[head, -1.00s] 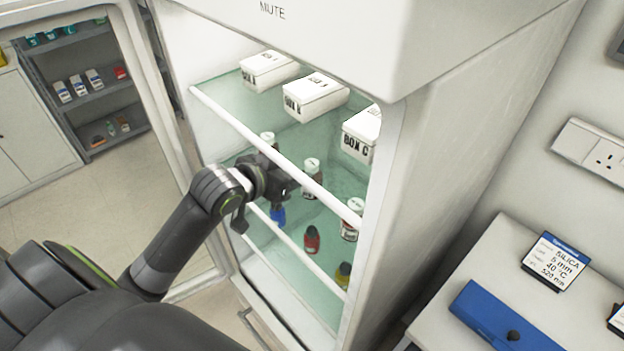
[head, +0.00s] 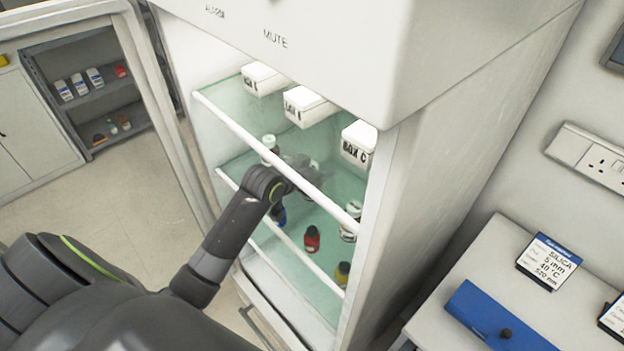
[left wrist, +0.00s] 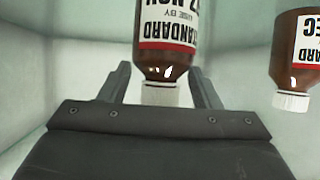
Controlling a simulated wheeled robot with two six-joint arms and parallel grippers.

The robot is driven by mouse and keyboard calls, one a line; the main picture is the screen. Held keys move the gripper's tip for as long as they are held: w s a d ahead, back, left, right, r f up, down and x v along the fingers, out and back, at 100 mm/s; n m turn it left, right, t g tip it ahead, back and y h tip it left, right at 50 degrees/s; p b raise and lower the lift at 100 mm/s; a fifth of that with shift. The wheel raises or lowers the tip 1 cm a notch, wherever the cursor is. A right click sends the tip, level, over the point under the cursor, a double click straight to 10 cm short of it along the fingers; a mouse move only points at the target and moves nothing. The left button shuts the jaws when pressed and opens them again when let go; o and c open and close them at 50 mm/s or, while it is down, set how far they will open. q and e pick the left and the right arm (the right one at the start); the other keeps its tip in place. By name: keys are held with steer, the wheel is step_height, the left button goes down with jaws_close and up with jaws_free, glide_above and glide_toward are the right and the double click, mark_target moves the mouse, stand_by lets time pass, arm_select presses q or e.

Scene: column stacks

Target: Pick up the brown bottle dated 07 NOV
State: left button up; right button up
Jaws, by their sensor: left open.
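A brown bottle (left wrist: 166,62) with a white cap and a red-edged label shows upside down in the left wrist view. Its label reads STANDARD, USE BY, and a date ending in "7 NOV", cut by the frame edge. My left gripper (left wrist: 160,78) is open, with one finger on each side of this bottle near its neck; I see no clear grip. In the head view my left gripper (head: 307,166) reaches into the fridge under the upper shelf and hides that bottle. A second brown bottle (left wrist: 297,58), its label ending in "EC", stands beside it. My right gripper is not in view.
White-capped bottles stand left (head: 270,143) and right (head: 349,222) of the gripper. Boxes, including BOX C (head: 358,145), sit on the upper shelf, whose white front bar (head: 240,132) crosses above my arm. Red (head: 312,239) and yellow-labelled (head: 342,274) bottles stand lower.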

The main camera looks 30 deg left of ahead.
arm_select(q)
steer(key=shift+w+f, duration=0.2)
steer(key=shift+w, duration=0.15)
steer(key=shift+s, duration=0.1)
steer(key=c, duration=1.2)
